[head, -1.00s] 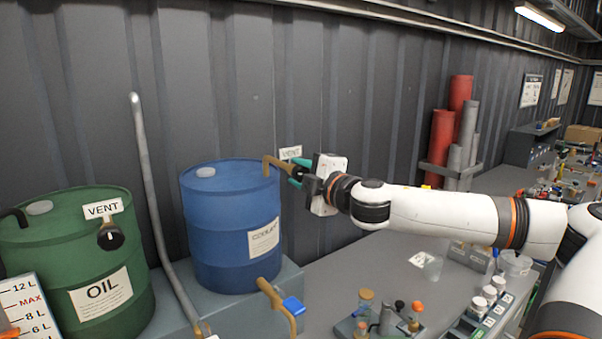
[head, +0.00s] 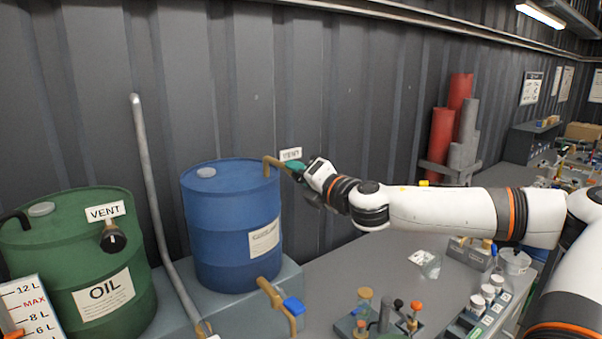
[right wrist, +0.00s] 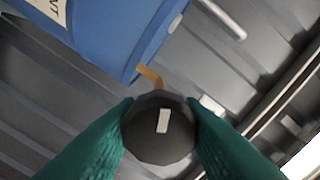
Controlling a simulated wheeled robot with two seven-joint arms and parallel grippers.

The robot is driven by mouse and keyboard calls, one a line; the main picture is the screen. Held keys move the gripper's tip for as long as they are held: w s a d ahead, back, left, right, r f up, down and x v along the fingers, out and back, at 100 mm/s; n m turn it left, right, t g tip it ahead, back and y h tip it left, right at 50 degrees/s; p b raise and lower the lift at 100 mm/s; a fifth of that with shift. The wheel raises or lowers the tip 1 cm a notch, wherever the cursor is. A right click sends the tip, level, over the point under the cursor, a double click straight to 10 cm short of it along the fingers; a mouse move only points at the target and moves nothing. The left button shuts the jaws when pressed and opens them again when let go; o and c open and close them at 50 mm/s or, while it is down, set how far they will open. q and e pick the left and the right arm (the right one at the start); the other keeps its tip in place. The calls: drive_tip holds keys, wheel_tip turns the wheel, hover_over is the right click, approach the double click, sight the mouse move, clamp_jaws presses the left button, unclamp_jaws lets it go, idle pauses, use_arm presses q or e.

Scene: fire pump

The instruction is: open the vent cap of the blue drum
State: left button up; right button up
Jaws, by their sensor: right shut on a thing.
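The blue drum (head: 222,222) labelled coolant stands on a grey ledge. A brass vent pipe (head: 273,162) leaves its top right rim, beside a white VENT tag (head: 291,154). In the right wrist view the dark round vent cap (right wrist: 150,140) with a white mark sits at the end of the brass pipe (right wrist: 150,76), between the green fingers. My right gripper (head: 292,167) is shut on the cap, which it hides in the head view. My left gripper is not in view.
A green oil drum (head: 70,255) with its own VENT tag and black cap stands at the left. A grey pipe (head: 155,190) rises between the drums. A brass tap with a blue handle (head: 293,305) is below. Bottles and jars crowd the bench (head: 340,265) front.

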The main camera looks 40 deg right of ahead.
drive_tip(key=shift+n, duration=0.5)
drive_tip(key=o, duration=1)
drive_tip(key=shift+s+a+f+b, duration=0.1)
drive_tip(key=shift+s+a+b, duration=0.05)
drive_tip(key=shift+s+b, duration=0.45)
drive_tip(key=s+a+b, duration=0.1)
drive_tip(key=s+b, duration=0.5)
drive_tip(key=s, duration=0.4)
drive_tip(key=shift+s, duration=0.4)
